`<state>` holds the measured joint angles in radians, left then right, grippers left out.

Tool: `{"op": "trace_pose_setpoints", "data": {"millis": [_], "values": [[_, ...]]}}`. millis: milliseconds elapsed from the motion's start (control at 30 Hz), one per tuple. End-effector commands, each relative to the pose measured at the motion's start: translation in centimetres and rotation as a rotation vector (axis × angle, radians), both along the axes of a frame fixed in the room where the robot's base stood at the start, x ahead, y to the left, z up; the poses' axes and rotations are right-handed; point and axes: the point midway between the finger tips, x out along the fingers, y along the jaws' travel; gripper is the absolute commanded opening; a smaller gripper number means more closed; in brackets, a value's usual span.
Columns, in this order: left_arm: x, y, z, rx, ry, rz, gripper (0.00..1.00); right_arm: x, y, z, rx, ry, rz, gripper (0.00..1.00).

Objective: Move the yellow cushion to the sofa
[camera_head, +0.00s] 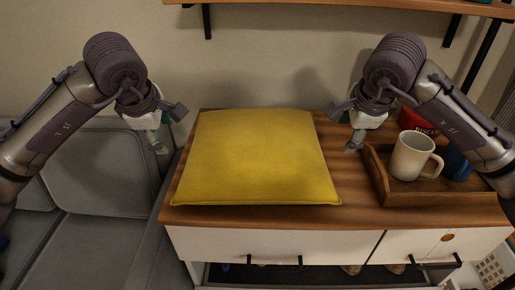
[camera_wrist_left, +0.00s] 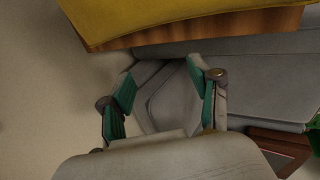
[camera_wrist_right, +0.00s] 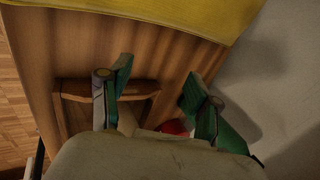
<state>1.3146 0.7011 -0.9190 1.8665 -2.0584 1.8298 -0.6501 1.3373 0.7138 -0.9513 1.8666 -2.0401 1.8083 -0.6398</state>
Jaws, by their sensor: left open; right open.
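The yellow cushion (camera_head: 255,158) lies flat on the left part of the wooden cabinet top. The grey sofa (camera_head: 100,170) stands to the left of the cabinet, lower than its top. My left gripper (camera_head: 165,138) is open and empty, to the left of the cushion's far left corner and above the sofa side. In the left wrist view the cushion (camera_wrist_left: 160,18) is at the top edge, apart from the fingers. My right gripper (camera_head: 345,132) is open and empty, to the right of the cushion. The cushion also shows in the right wrist view (camera_wrist_right: 190,14).
A wooden tray (camera_head: 440,199) on the cabinet's right holds a white mug (camera_head: 408,156), a blue cup (camera_head: 456,163) and a red container (camera_head: 412,119), close to my right arm. A shelf (camera_head: 330,4) hangs on the wall above. The cabinet top (camera_head: 350,212) is bare between cushion and tray.

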Motion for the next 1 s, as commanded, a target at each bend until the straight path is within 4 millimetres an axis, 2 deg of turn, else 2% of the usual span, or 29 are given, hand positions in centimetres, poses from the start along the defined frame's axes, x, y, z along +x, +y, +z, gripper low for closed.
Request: {"op": "trace_pose_setpoints", "data": {"millis": [33, 300, 500, 700, 1000], "values": [[0.4, 0.0, -1.2, 0.001, 0.005, 0.0, 0.62, 0.4, 0.0, -1.1, -0.001, 0.006, -0.002, 0.62], [2.8, 0.0, -5.9, 0.0, 0.004, 0.0, 0.62, 2.8, 0.0, -5.9, 0.0, 0.004, -0.001, 0.62], [4.2, 0.0, -8.4, 0.0, 0.003, -0.001, 0.62, 4.2, 0.0, -8.4, 0.0, 0.002, 0.0, 0.62], [4.2, -1.4, -8.3, 0.0, -0.001, -0.001, 0.62, 4.2, 1.4, -8.3, -0.001, 0.0, 0.002, 0.62], [4.2, -1.5, -8.3, 0.0, 0.0, 0.0, 0.62, 4.2, 1.5, -8.2, -0.001, 0.0, 0.0, 0.62]]}}
